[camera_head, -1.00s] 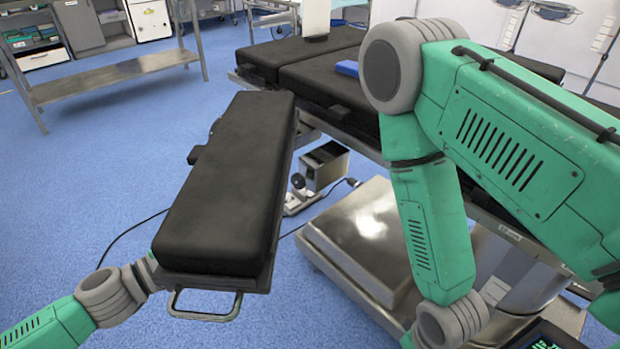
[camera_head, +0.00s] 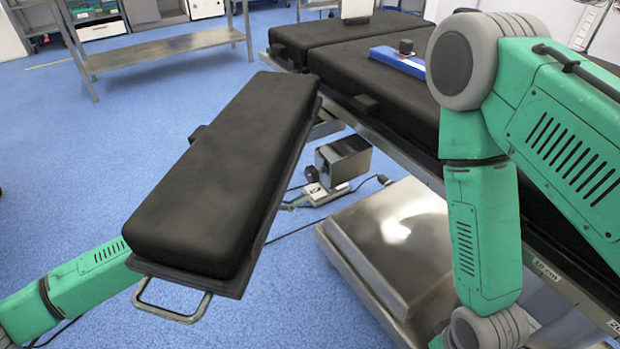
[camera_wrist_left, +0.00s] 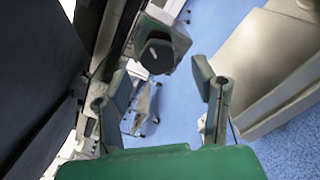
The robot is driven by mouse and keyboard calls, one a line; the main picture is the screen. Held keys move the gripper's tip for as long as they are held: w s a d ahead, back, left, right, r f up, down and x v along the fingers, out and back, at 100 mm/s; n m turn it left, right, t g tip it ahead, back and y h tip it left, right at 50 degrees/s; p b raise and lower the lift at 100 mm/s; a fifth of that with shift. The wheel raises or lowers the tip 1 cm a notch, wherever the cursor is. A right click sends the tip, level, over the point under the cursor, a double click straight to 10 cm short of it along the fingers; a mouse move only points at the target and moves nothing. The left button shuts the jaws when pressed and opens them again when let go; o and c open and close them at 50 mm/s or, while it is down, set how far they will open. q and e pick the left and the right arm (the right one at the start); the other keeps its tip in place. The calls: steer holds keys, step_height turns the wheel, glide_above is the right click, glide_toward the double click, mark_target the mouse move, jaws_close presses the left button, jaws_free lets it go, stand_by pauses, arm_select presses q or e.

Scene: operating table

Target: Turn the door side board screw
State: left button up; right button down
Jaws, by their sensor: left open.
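The black padded side board (camera_head: 225,165) lies angled beside the table, a metal handle at its near end. My left arm reaches in from the left and passes under the board; there the board hides most of the left gripper. In the left wrist view the left gripper (camera_wrist_left: 162,85) is open, its two fingers apart, with nothing between the tips. A dark rounded knob (camera_wrist_left: 157,56) shows beyond the fingertips; I cannot tell whether it is the screw. The board's dark underside (camera_wrist_left: 35,70) fills the left of that view. My right arm is at the right, its gripper out of frame.
The operating table (camera_head: 380,85) stands behind, with a blue item (camera_head: 397,60) on it. Its metal base (camera_head: 390,245) is right of the board. A grey box (camera_head: 343,158) with a pedal and cable sits on the floor. A metal shelf (camera_head: 165,45) stands at the back left.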

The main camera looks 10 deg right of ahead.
mark_target(307, 177)
arm_select(q)
steer(key=x, duration=0.3)
steer(key=shift+d+f, duration=0.1)
steer(key=shift+d, duration=0.1)
steer(key=shift+w+d+b, duration=0.15)
steer(key=shift+d+b, duration=0.1)
steer(key=shift+b, duration=0.1)
steer(key=shift+a, duration=0.25)
steer(key=shift+d, duration=0.25)
steer(key=c, duration=1.2)
